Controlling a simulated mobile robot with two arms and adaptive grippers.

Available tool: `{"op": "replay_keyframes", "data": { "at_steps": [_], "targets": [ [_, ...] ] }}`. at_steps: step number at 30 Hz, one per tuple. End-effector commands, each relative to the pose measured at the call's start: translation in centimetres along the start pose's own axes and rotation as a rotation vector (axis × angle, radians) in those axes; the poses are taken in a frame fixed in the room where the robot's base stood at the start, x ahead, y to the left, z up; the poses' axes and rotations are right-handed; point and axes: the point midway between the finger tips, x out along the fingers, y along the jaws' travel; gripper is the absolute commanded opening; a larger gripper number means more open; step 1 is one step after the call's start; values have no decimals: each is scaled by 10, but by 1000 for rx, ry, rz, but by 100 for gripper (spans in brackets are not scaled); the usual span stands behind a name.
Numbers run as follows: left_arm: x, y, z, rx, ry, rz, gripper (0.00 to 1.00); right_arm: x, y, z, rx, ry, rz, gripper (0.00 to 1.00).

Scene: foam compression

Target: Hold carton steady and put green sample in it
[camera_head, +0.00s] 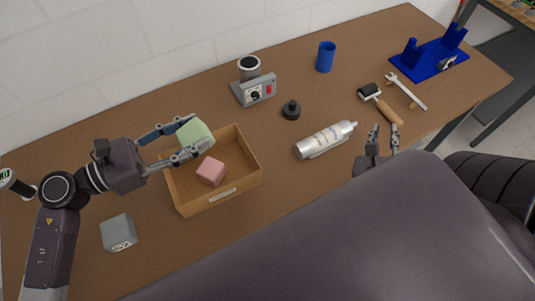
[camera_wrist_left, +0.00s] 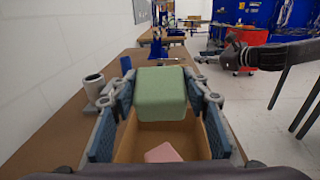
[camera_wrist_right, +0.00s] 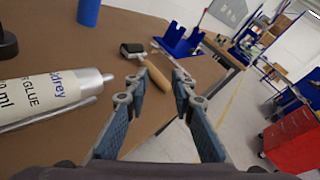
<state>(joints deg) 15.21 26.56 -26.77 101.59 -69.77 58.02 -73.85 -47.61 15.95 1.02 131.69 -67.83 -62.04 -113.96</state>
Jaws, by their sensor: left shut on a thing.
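My left gripper (camera_head: 191,141) is shut on the green sample (camera_head: 195,136), a soft-looking block. It holds the block above the left back part of the open carton (camera_head: 232,194). In the left wrist view the green sample (camera_wrist_left: 161,93) sits between the two fingers with the carton (camera_wrist_left: 190,140) below. A pink block (camera_head: 211,171) lies inside the carton, and part of it shows in the left wrist view (camera_wrist_left: 163,153). My right gripper (camera_head: 385,138) is open and empty near the table's front edge, right of the carton and apart from it.
A grey block (camera_head: 118,232) lies left of the carton. A silver glue bottle (camera_head: 326,139) lies between the carton and my right gripper. Behind are a device (camera_head: 255,90), a black bottle (camera_head: 291,110), a blue cup (camera_head: 326,57), a roller (camera_head: 380,103), a wrench (camera_head: 407,92) and a blue stand (camera_head: 430,58).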

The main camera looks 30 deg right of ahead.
Motion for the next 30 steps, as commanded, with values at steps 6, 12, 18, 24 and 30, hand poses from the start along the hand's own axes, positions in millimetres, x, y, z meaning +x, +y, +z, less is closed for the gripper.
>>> {"op": "replay_keyframes", "data": {
  "at_steps": [6,12,18,24,30],
  "targets": [
    [0,0,0,0,0,0,30,-72,111,14,27,3,375,23],
    [0,0,0,0,0,0,30,-152,179,35,75,-9,667,23],
    [0,0,0,0,0,0,30,-206,209,54,118,-26,839,23],
    [0,0,0,0,0,0,30,-220,220,60,132,-34,888,23],
    [0,0,0,0,0,0,30,-206,237,63,134,-37,887,23]
  ]
}}
